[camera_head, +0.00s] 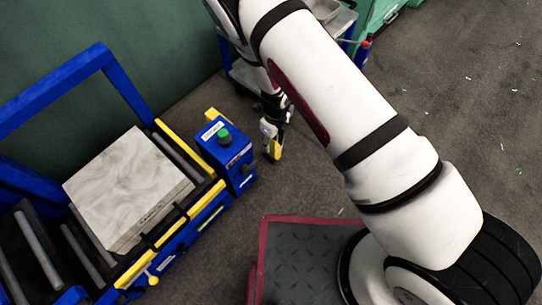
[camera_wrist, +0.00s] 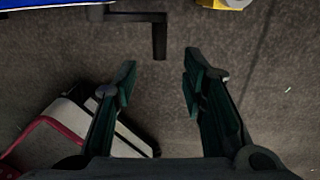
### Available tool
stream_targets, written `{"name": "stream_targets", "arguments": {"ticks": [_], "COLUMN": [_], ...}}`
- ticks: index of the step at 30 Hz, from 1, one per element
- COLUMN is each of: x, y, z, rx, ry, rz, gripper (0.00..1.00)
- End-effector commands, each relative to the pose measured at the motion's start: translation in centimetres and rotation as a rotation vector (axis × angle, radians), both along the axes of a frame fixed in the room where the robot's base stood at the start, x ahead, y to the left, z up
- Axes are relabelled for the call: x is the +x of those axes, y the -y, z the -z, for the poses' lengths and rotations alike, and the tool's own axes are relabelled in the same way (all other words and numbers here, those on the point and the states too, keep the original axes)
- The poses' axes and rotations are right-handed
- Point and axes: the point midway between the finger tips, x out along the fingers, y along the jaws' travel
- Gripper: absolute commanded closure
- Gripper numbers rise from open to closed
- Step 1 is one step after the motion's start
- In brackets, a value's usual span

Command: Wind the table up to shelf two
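The table (camera_head: 178,238) stands at the left of the head view, with a blue frame, yellow edges and dark rollers. A grey marbled block (camera_head: 130,190) lies on it. In the wrist view a dark crank handle (camera_wrist: 159,38) hangs below a blue edge (camera_wrist: 50,4), ahead of my gripper (camera_wrist: 158,80). My gripper's dark green fingers are apart with nothing between them, and the handle is beyond the fingertips. In the head view my gripper (camera_head: 272,128) is right of the blue box. The crank and the shelf are not clearly seen there.
A blue cart (camera_head: 240,72) with a grey top stands behind my arm. A green cabinet (camera_head: 378,14) is at the top. A yellow piece (camera_wrist: 222,3) shows at the top of the wrist view. Open dark floor (camera_head: 470,110) lies to the right.

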Motion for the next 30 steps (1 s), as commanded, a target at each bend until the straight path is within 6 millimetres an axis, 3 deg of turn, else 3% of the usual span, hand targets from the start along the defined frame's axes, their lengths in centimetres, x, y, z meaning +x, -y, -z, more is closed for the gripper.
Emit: {"name": "stream_targets", "arguments": {"ticks": [1,6,15,28,30], "x": [-0.1,-0.4,-0.6,-0.6,-0.6], "y": [0.0,-0.2,-0.4,-0.5,-0.5], "z": [1.4,4.8,8.9,9.6,9.6], "rx": [0.0,0.0,0.0,0.002,0.002], "ry": [-0.003,-0.003,-0.001,0.0,0.0], "rz": [0.0,-0.001,-0.002,-0.002,-0.002], "gripper": [0.62,0.62,0.62,0.62,0.76]}}
